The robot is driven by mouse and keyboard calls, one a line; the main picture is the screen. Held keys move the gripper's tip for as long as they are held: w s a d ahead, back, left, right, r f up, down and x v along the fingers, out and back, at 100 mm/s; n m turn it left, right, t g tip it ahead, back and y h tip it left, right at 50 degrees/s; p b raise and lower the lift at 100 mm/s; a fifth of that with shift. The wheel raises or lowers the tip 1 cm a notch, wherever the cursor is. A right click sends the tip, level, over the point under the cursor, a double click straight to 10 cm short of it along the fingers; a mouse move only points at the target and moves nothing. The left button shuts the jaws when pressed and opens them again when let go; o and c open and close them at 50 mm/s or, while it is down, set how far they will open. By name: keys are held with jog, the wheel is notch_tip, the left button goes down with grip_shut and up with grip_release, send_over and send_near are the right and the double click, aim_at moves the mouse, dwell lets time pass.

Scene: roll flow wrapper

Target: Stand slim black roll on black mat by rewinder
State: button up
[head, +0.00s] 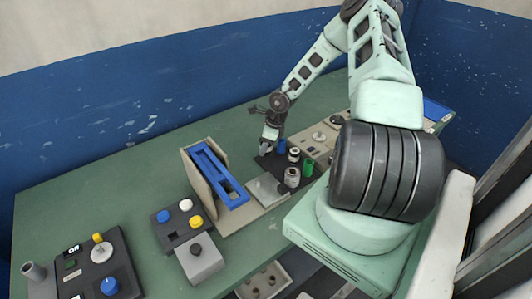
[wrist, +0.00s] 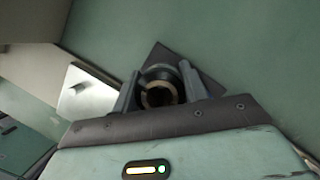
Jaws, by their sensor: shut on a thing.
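My gripper (wrist: 158,92) is shut on a dark roll with a pale tan core (wrist: 161,97), seen end-on between the fingers in the wrist view. It appears to be the slim black roll. A black mat (wrist: 207,82) shows behind and below it, its corners sticking out past the roll. I cannot tell whether the roll touches the mat. In the head view my gripper (head: 266,147) is low over the table, at the far-left side of the dark mat area (head: 266,162). The roll is not clearly visible there.
Blue (head: 281,146), dark-and-white (head: 294,154), grey-brown (head: 292,177) and green (head: 307,168) rolls stand close right of my gripper. A machine with a blue frame (head: 222,175) and a metal plate (head: 268,190) stands nearer left. The green table (head: 120,185) is clear farther left.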

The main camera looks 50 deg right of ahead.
aim_at(262, 159)
jog(key=shift+f, duration=1.85)
jog(key=shift+f, duration=0.15)
jog(key=o, duration=1.1)
